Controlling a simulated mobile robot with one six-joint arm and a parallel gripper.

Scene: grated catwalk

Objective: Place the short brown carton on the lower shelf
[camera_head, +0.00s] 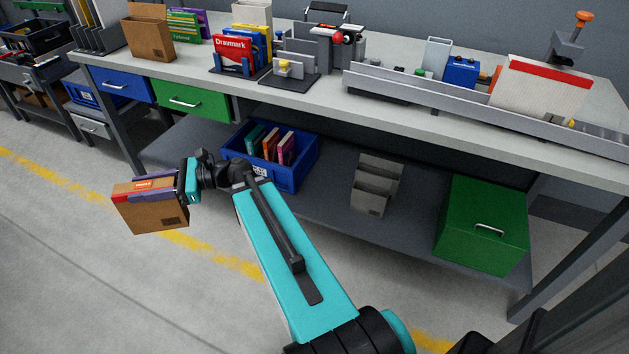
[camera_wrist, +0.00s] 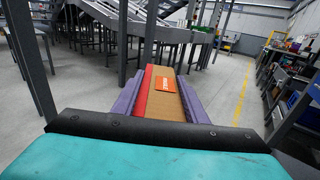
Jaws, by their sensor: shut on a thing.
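My gripper (camera_head: 155,193) is shut on a brown carton (camera_head: 155,218) with a red strip and an orange label. The carton is held in the air at the left, in front of the bench and clear of it. In the wrist view, the purple fingers of my gripper (camera_wrist: 166,98) lie along both sides of the carton (camera_wrist: 168,82). The grey lower shelf (camera_head: 320,212) runs under the bench, with a bare stretch left of its middle. A second brown carton (camera_head: 148,38) stands on the bench top (camera_head: 330,108) at the left.
On the lower shelf are a blue crate (camera_head: 302,178) with several books, a grey stepped holder (camera_head: 375,185) and a green box (camera_head: 482,225). Blue (camera_head: 115,84) and green (camera_head: 192,102) drawers hang under the bench top. A bench leg (camera_head: 112,120) stands at the left.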

